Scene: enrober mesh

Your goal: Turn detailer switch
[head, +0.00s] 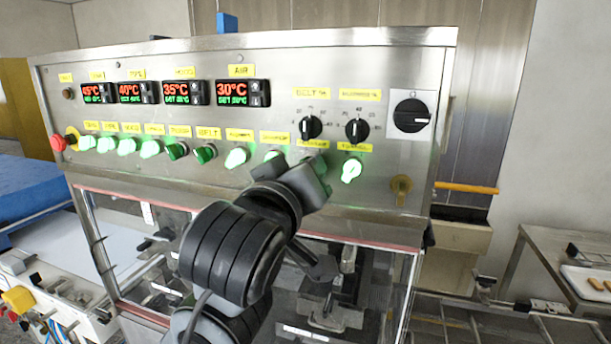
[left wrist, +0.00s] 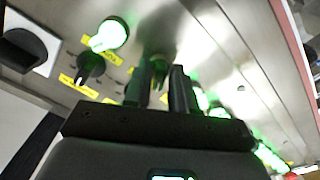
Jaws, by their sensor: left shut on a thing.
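The control panel (head: 240,60) carries a row of green switches. My left gripper (head: 312,172) is up against the panel at the switch under the label (head: 313,145) just left of the lit tunnel switch (head: 351,169). That switch is hidden behind the gripper in the head view; only a green glow shows around it. In the left wrist view, my left gripper (left wrist: 161,82) has its two dark fingers closed around the detailer switch (left wrist: 158,69), which is mostly covered. How far the switch is turned cannot be told. My right gripper is not in view.
A lit switch (head: 273,155) sits close to the left of my gripper. Two black dials (head: 311,127) (head: 357,130) are just above, and a larger black rotary switch (head: 411,115) is at the right. A red emergency knob (head: 58,143) is at the far left.

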